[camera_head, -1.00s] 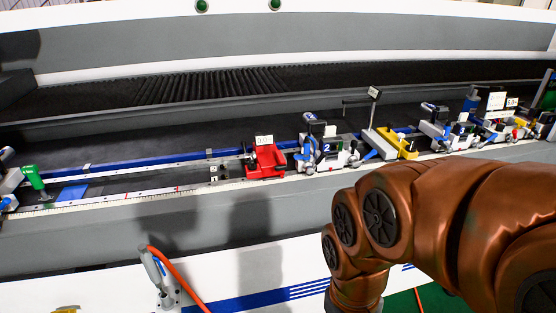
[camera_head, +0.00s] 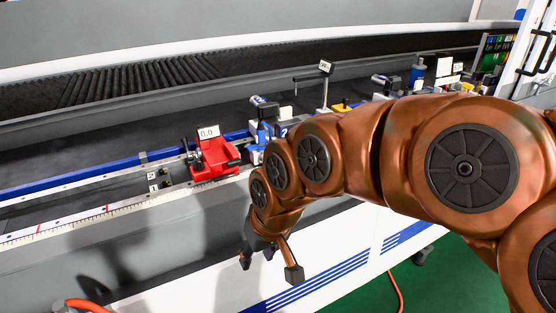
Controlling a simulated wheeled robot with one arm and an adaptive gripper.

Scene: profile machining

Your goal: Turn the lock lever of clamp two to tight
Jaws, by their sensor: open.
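Clamp two (camera_head: 262,128), grey with blue parts and a "2" on a blue plate, stands on the machine's rail just right of the red block. My arm covers its lower right part, and I cannot make out its lock lever. My gripper (camera_head: 268,268) hangs below the rail, in front of the machine's white lower panel. It points down, its two dark fingertips are spread apart, and nothing is between them. It is apart from the clamp.
A red block (camera_head: 213,160) with a "0.0" display sits left of clamp two. An orange hose (camera_head: 85,304) is at lower left.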

